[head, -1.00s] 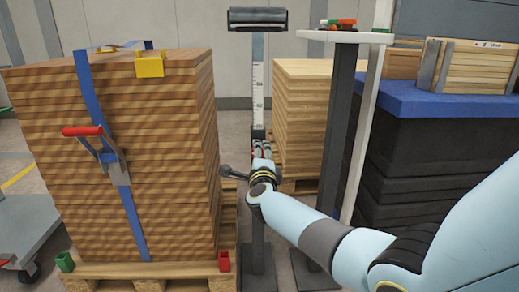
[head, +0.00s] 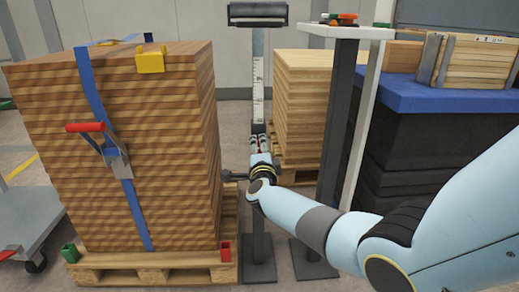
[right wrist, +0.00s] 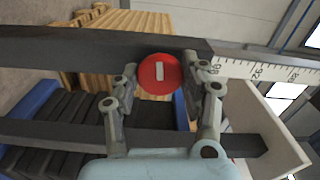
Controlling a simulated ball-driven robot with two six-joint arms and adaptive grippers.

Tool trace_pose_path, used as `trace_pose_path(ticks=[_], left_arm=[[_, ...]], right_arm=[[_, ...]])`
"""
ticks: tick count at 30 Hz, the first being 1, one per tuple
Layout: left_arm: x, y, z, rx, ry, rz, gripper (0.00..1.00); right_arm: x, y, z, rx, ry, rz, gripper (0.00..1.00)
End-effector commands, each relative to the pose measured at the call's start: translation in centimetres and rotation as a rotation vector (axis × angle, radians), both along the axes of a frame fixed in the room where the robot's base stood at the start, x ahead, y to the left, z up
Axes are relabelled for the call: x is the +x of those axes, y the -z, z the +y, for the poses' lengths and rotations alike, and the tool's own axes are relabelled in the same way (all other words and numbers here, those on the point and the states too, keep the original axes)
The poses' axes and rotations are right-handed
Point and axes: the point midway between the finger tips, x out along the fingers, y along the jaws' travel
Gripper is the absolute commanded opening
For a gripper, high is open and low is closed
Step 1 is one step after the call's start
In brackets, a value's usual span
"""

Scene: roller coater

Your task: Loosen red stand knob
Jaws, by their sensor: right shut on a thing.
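The red stand knob (right wrist: 160,74) is round with a white bar mark. In the right wrist view it sits between my right gripper's fingertips, against the dark post of the roller stand (right wrist: 70,46). My right gripper (right wrist: 160,80) is shut on the knob, one finger on each side. In the head view my right gripper (head: 260,146) is at the post, below the white scale (head: 258,90), and mostly hides the knob. The stand's roller (head: 258,14) is at the top. My left gripper is out of view.
A strapped stack of brown boards (head: 140,190) on a pallet (head: 150,268) stands close on the left. A small pedestal table (head: 345,33) with small coloured items stands right of the post. A dark block with a blue top (head: 440,98) is further right.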

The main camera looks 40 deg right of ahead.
Motion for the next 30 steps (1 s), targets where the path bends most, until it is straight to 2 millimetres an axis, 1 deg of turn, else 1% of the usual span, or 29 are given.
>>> trace_pose_path(ticks=[3, 4, 9, 17, 20, 23, 30], left_arm=[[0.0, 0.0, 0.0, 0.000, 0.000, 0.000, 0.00], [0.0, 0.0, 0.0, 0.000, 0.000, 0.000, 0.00], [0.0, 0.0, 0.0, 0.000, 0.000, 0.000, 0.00], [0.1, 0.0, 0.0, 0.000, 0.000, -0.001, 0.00], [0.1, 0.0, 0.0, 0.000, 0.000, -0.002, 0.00], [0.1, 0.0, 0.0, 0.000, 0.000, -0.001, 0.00], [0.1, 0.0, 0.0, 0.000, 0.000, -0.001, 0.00]], right_arm=[[-0.1, 0.2, 0.1, 0.003, -0.002, 0.002, 0.12], [-0.1, 0.2, 0.1, 0.003, -0.002, 0.002, 0.46], [0.0, 0.1, 0.1, 0.002, -0.001, 0.001, 0.68], [-0.1, 0.1, 0.1, 0.002, -0.001, 0.000, 0.68], [-0.5, 0.1, 0.3, 0.004, -0.001, 0.000, 0.68], [-1.7, 0.2, 1.1, 0.004, -0.002, 0.000, 0.68], [-6.3, 0.2, 3.9, 0.006, -0.001, 0.002, 0.68]])
